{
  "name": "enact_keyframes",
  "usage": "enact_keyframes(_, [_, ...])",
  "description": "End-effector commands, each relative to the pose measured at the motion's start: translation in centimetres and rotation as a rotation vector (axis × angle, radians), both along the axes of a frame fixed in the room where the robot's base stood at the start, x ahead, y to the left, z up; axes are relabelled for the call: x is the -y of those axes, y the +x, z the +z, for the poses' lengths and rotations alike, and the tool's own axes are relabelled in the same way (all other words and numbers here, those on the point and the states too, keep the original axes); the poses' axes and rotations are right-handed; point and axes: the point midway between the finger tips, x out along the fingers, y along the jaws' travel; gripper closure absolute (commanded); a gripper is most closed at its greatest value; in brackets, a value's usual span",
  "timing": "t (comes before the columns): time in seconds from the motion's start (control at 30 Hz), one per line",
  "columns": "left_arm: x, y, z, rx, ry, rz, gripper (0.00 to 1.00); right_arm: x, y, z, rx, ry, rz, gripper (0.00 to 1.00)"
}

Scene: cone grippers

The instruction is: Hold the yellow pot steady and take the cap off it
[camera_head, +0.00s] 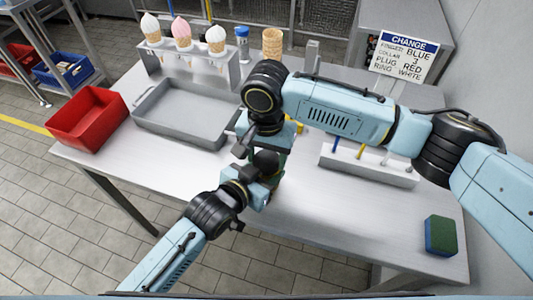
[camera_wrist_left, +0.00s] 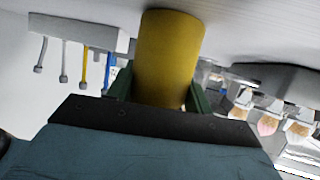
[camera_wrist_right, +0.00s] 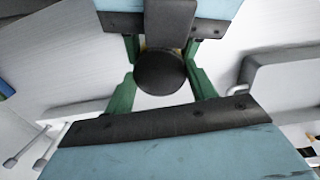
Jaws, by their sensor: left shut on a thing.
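The yellow pot (camera_wrist_left: 168,58) is a plain cylinder in the left wrist view. My left gripper (camera_wrist_left: 160,92) is shut on it, one green finger on each side. In the head view my arms hide most of the pot. The cap (camera_wrist_right: 160,72) is a dark round disc seen from above in the right wrist view. My right gripper (camera_wrist_right: 162,88) is open, its green fingers on either side of the cap with a gap at each side. My left gripper shows beyond the cap in that view.
On the table (camera_head: 320,225) stand a grey tray (camera_head: 185,118), a red bin (camera_head: 88,118), a cone rack (camera_head: 190,65), a waffle cone stack (camera_head: 272,43), a peg rack (camera_head: 375,172) and a green-blue sponge (camera_head: 441,235). A sign (camera_head: 404,55) stands at the back.

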Motion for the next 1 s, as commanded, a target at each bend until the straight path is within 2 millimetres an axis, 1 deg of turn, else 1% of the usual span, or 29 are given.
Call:
enact_keyframes(0.03, [0.00,-0.08,-0.19,-0.005,0.001,0.000,1.00,0.01,0.01,0.01,0.000,0.000,0.000,0.65])
enact_keyframes(0.1, [-0.01,-0.07,-0.19,-0.005,0.001,0.000,1.00,0.02,0.02,0.01,0.000,0.000,0.000,0.72])
enact_keyframes(0.17, [-0.01,-0.07,-0.19,-0.005,0.001,0.000,1.00,0.02,0.02,0.01,0.000,0.000,0.006,0.72])
enact_keyframes(0.27, [-0.01,-0.08,-0.20,-0.005,0.001,0.000,1.00,0.02,0.02,0.02,0.000,0.000,0.071,0.72])
enact_keyframes(0.5, [-0.01,-0.08,-0.20,-0.006,0.001,0.001,1.00,0.02,0.03,0.05,-0.003,0.002,0.417,0.72])
enact_keyframes(0.63, [-0.03,-0.08,-0.20,-0.006,0.001,0.001,1.00,0.02,0.03,0.06,-0.003,0.002,0.541,0.72])
enact_keyframes(0.73, [-0.02,-0.08,-0.21,-0.006,0.001,0.001,1.00,0.02,0.04,0.06,-0.003,0.002,0.576,0.72])
enact_keyframes(0.97, [-0.03,-0.09,-0.21,-0.005,0.001,0.001,1.00,0.03,0.03,0.06,-0.003,0.002,0.577,0.72])
enact_keyframes(1.0, [-0.03,-0.09,-0.21,-0.005,0.001,0.001,1.00,0.03,0.03,0.06,-0.003,0.002,0.577,0.44])
